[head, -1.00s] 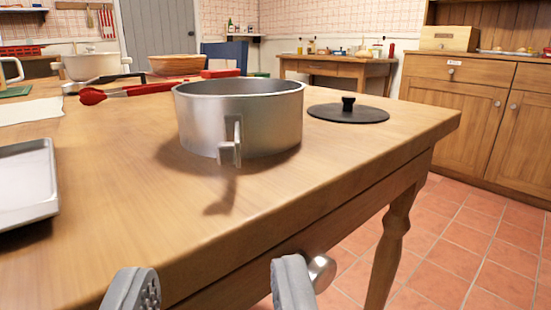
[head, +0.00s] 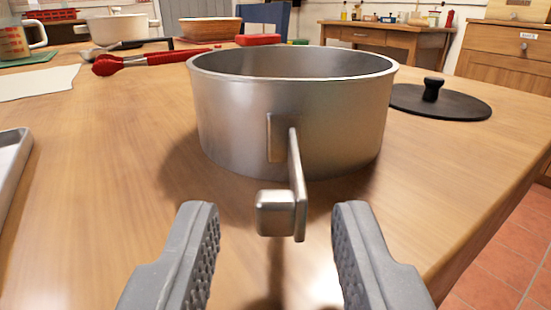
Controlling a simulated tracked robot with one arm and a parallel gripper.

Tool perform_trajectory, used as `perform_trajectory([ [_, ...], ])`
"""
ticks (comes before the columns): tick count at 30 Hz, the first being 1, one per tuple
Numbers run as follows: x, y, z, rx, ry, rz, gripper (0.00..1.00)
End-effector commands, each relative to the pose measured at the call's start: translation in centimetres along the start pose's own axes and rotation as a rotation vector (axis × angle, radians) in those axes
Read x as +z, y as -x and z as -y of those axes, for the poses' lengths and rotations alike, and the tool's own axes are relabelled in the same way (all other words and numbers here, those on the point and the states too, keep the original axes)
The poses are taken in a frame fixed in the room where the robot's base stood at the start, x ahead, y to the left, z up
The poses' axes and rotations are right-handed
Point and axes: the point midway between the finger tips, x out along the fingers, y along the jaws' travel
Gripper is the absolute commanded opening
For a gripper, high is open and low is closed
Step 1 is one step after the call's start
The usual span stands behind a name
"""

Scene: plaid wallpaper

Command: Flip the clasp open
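A round silver metal tin (head: 340,120), open at the top, stands upright on the wooden table. A metal clasp (head: 297,185) on its near side sticks out toward me, with a plate against the wall, a thin lever and a block-like end. My gripper (head: 275,235) is open in front of the tin, one finger on each side of the clasp. The fingers look apart from the clasp, and nothing is between them but the clasp's end in line of view. The tin's floor is hidden by its wall.
A flat black lid with a knob (head: 440,102) lies right of the tin. Red-tipped tongs (head: 150,60), a white pot (head: 118,28) and a wooden bowl (head: 210,29) are behind left. A metal tray (head: 12,160) lies at the left edge. The table's right edge is near.

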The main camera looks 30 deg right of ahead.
Motion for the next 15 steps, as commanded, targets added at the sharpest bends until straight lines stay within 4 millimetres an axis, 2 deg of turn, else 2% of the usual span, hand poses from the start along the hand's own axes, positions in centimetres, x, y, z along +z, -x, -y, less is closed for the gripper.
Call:
perform_trajectory([
  [6, 0.0, -1.9, -0.1, 0.002, -0.001, -0.001, 0.35],
  [15, 0.0, -2.6, -0.1, 0.001, 0.002, -0.001, 0.35],
])
